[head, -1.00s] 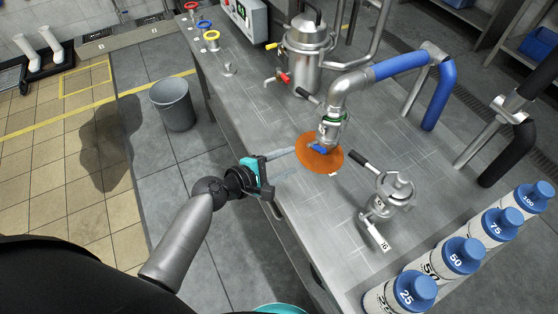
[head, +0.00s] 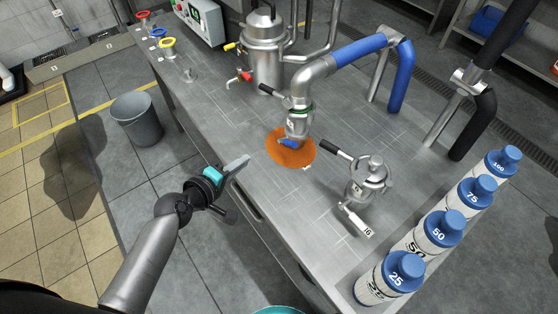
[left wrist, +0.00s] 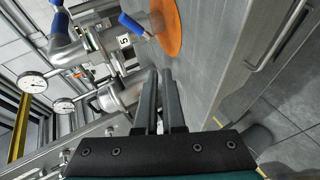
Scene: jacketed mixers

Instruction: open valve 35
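A valve with a blue lever (head: 290,143) sits at the lower end of the silver pipe, above an orange disc (head: 300,153). The blue lever also shows in the left wrist view (left wrist: 133,24), beside a small white tag (left wrist: 124,41) that reads like 5; I cannot make out a 35. My left gripper (head: 243,160) hangs in front of the table edge, left of and below the disc, apart from it. In the left wrist view its two fingers (left wrist: 158,74) lie close together with nothing between them. My right gripper is out of view.
A steel vessel (head: 264,50) with red and yellow handles stands behind. Several blue-capped bottles (head: 437,229) line the table's right end. A grey bin (head: 137,119) stands on the floor.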

